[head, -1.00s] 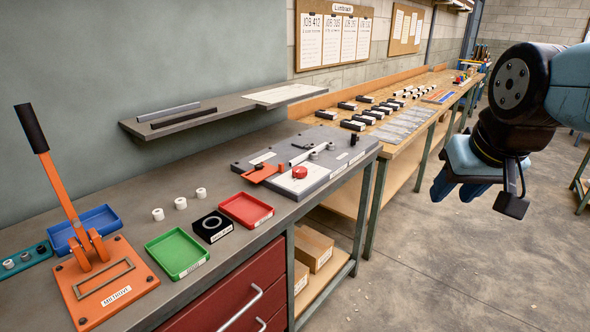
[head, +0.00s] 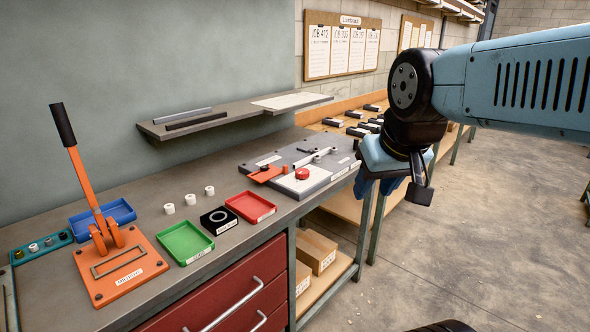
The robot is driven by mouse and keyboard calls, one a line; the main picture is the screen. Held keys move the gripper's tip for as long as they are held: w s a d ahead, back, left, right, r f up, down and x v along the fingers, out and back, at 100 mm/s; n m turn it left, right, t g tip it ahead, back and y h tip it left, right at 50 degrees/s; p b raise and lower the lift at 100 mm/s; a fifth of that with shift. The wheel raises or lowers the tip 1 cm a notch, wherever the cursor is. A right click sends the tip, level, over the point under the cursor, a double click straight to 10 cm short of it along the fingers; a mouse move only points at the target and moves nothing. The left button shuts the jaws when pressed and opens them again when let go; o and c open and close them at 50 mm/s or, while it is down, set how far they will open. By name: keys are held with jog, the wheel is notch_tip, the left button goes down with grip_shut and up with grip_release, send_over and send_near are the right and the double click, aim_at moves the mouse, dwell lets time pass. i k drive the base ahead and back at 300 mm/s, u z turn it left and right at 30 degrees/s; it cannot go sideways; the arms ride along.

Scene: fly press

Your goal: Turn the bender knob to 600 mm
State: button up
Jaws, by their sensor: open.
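The bender is a grey plate (head: 318,181) on the bench, at the middle of the head view. A round red knob (head: 302,174) sits on its pale front panel. An orange lever piece (head: 266,172) lies just left of the knob. Any scale marks or numbers by the knob are too small to read. My gripper (head: 380,187) points down to the right of the bender, in front of its right end in the picture. It is open, apart from the knob, with nothing seen between its blue fingers.
An orange arbor press (head: 120,270) with a raised lever stands at left. A wall shelf (head: 230,112) hangs behind.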

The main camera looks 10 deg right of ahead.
aim_at(300, 173)
jog(key=u, duration=0.1)
jog(key=i, duration=1)
jog(key=z, duration=0.1)
